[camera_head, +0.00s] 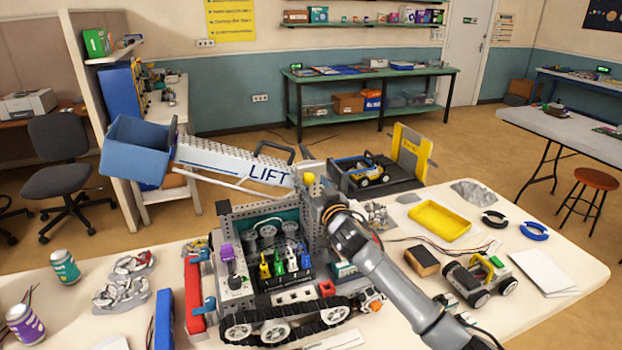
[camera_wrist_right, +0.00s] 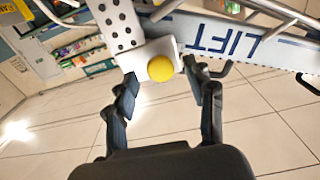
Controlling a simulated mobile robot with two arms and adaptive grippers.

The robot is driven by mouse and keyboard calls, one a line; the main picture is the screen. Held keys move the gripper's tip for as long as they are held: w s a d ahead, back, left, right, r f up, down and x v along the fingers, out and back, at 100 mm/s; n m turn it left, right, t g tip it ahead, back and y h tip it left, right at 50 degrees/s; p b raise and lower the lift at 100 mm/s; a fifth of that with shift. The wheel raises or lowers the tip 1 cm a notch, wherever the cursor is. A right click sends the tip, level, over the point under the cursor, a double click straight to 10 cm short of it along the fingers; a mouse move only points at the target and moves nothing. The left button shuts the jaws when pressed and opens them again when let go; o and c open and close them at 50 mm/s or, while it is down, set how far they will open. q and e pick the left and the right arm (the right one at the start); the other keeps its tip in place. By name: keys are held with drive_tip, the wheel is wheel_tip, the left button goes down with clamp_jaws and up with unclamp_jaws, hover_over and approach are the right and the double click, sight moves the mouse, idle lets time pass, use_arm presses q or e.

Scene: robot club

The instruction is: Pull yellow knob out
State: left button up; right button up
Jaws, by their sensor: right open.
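The yellow knob (camera_wrist_right: 160,68) is round and sits on a white plate at the base of the boom marked LIFT. In the head view a small yellow spot at the boom's right end (camera_head: 309,178) looks like the same knob. My right gripper (camera_wrist_right: 161,78) is open, with its two dark fingers on either side of the knob. I cannot tell whether they touch it. In the head view my right arm reaches up from the lower right, and its gripper (camera_head: 328,197) is at the machine's post, partly hidden. My left gripper is not in view.
The LIFT boom (camera_head: 240,163) extends left to a blue bucket (camera_head: 137,150). Below is the tracked robot (camera_head: 280,270) with coloured levers. A yellow tray (camera_head: 440,221), a small wheeled vehicle (camera_head: 480,278) and cans (camera_head: 65,267) stand on the white table (camera_head: 565,272).

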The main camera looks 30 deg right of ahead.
drive_tip(key=shift+x, duration=0.8)
clamp_jaws()
drive_tip(key=shift+s, duration=0.1)
drive_tip(key=shift+p+v, duration=0.45)
drive_tip(key=shift+v, duration=0.75)
drive_tip(key=shift+f, duration=0.2)
